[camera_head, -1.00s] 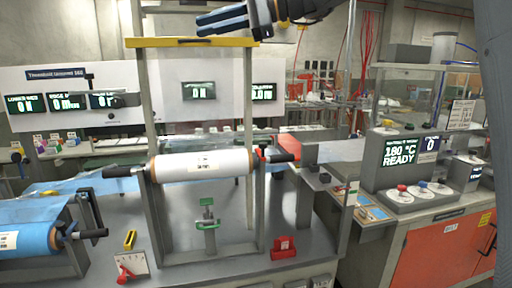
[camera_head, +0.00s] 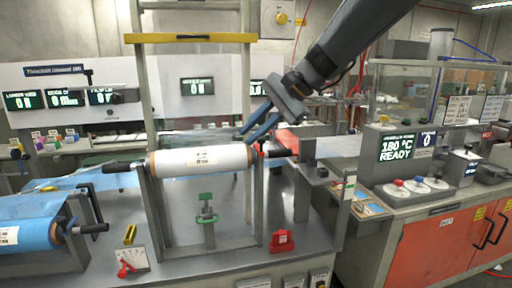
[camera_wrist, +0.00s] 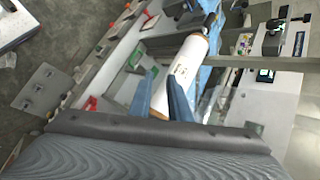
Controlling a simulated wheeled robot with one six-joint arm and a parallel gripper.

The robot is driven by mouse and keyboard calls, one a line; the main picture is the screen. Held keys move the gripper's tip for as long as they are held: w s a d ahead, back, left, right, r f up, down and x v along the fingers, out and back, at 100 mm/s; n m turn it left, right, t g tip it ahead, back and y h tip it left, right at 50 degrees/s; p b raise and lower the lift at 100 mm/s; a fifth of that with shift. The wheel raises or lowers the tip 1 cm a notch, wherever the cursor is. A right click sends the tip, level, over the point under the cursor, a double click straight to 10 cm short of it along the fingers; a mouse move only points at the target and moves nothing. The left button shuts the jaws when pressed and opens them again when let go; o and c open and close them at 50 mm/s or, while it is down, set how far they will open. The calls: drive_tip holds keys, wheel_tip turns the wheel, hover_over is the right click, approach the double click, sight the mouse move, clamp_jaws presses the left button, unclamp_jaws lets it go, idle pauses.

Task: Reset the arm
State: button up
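My gripper (camera_head: 260,126) has two blue fingers and hangs from my dark arm near the right end of the white film roll (camera_head: 198,160). In the wrist view my gripper (camera_wrist: 160,98) shows its two fingers apart, with a gap between them. The same white roll (camera_wrist: 186,64) lies beyond and between the fingertips. I cannot tell whether a finger touches the roll's end. The roll lies level in a grey upright frame with a yellow top bar (camera_head: 190,38).
A blue film roll (camera_head: 28,236) sits at the left. A green clamp (camera_head: 207,210), a red block (camera_head: 281,241) and a red lever (camera_head: 125,270) stand on the bench.

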drive_tip(key=s+d+f+n+h, duration=0.4)
drive_tip(key=s+d+f, duration=0.6)
drive_tip(key=f, duration=0.3)
drive_tip(key=s+d+f+n+g+h, duration=0.1)
drive_tip(key=s+d+f+n+h, duration=0.3)
drive_tip(key=s+d+f, duration=0.6)
wheel_tip(320, 180, down, 3)
drive_tip(key=shift+s+d+f, duration=0.1)
drive_tip(key=shift+s+d, duration=0.05)
drive_tip(key=shift+s, duration=1.1)
